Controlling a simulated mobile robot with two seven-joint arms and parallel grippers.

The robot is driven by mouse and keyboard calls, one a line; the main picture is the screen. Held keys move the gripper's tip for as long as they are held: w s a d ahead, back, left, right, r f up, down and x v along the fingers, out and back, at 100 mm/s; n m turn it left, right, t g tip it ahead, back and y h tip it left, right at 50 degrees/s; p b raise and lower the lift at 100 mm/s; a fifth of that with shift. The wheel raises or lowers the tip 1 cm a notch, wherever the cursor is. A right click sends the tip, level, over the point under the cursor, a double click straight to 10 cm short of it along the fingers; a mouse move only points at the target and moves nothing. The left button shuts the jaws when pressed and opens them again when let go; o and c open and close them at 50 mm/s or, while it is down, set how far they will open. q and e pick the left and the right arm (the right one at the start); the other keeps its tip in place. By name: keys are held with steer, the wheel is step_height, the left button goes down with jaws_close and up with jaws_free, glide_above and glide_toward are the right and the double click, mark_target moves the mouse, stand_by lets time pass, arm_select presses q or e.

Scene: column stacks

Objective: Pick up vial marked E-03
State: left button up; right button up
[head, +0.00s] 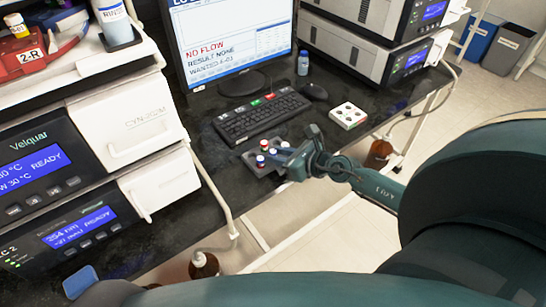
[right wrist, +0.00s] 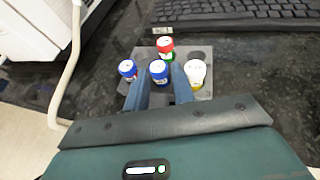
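The vial rack (head: 249,159) is a small grey block on the dark bench in front of the keyboard. In the right wrist view, the rack (right wrist: 200,55) holds a red-capped vial (right wrist: 165,46), a blue-capped vial (right wrist: 127,69), another blue-capped vial (right wrist: 159,72) and a white-capped vial (right wrist: 195,72). Their markings are too small to read, so I cannot tell which is E-03. My right gripper (right wrist: 161,80) has its fingers apart on either side of the middle blue-capped vial. Contact is not clear. What seems to be a finger of my left gripper (head: 80,282) shows at lower left.
The keyboard (head: 262,116), mouse (head: 314,91) and monitor (head: 231,45) stand behind the rack. A white block with dark spots (head: 348,116) is to the right. Stacked instruments (head: 52,165) fill the left. Brown bottles (head: 204,265) stand below the bench edge.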

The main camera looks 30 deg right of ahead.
steer(key=shift+w, duration=0.1)
steer(key=c, duration=0.4)
